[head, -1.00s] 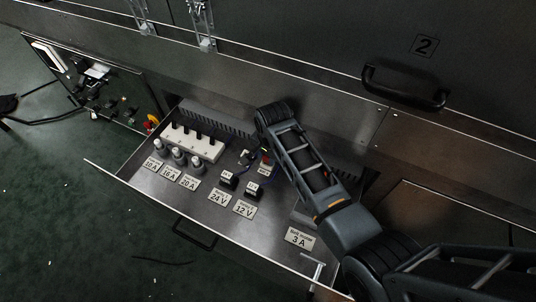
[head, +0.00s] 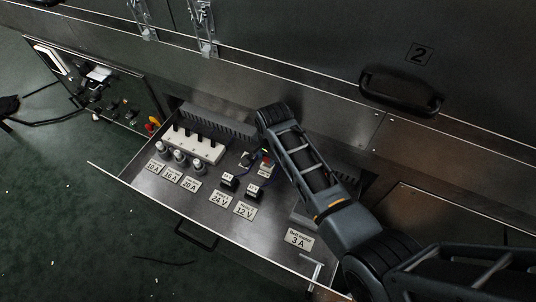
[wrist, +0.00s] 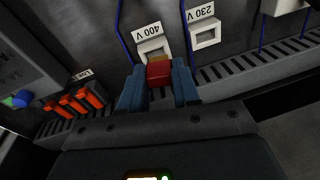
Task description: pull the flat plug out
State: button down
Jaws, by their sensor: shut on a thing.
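My gripper (wrist: 159,88) shows in the wrist view with its two blue fingers closed on the sides of a red plug (wrist: 159,72). The plug has a tan end that meets the lower edge of a white socket (wrist: 152,46) labelled 400 V. I cannot tell how deep the plug sits in it. A second white socket (wrist: 206,34), labelled 230 V, is to the right and looks empty.
In the wrist view several orange-red levers (wrist: 75,103) stand at the left, blue wires run beside the sockets, and a slotted duct (wrist: 235,70) lies below them. In the head view the drawer also holds a white terminal block (head: 192,143), round fuses and black blocks with labels.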

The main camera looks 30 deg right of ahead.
dwell(0.3)
notch_tip(320, 180, up, 5)
jog(key=p, duration=0.5)
dwell(0.6)
